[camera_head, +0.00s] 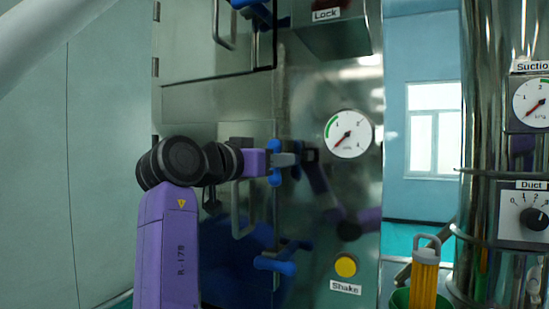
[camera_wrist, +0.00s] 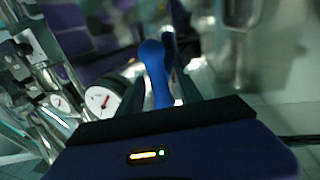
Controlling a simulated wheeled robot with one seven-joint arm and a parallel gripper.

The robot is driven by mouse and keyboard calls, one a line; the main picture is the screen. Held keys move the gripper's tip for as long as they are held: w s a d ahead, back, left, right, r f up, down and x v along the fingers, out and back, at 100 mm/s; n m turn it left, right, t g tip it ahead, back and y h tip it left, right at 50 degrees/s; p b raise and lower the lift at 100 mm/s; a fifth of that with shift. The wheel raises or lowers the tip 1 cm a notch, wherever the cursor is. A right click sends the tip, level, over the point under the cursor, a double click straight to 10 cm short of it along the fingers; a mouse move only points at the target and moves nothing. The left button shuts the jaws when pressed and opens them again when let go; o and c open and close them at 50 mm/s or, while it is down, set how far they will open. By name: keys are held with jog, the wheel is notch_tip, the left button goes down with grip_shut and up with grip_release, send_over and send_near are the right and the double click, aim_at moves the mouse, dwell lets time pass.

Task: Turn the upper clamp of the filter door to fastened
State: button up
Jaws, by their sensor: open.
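A blue clamp (camera_head: 275,177) stands upright at the right edge of the lower steel door (camera_head: 190,133), level with my gripper (camera_head: 288,160). The wrist view shows a blue clamp handle (camera_wrist: 155,62) with a rounded end, between the two dark fingers of my gripper (camera_wrist: 160,80). The fingers are open, one on each side of the handle; whether they touch it I cannot tell. My gripper partly hides the clamp's middle in the head view. A second blue clamp (camera_head: 275,265) sits lower on the same edge, lying nearly level.
A bar handle (camera_head: 237,222) is on the lower door. Another door (camera_head: 190,40) with a blue clamp (camera_head: 247,4) is above. A dial gauge (camera_head: 348,134) and a yellow Shake button (camera_head: 346,265) are to the right. A metal column (camera_head: 480,100) stands farther right.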

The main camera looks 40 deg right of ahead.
jog(key=shift+d, duration=0.1)
grip_shut()
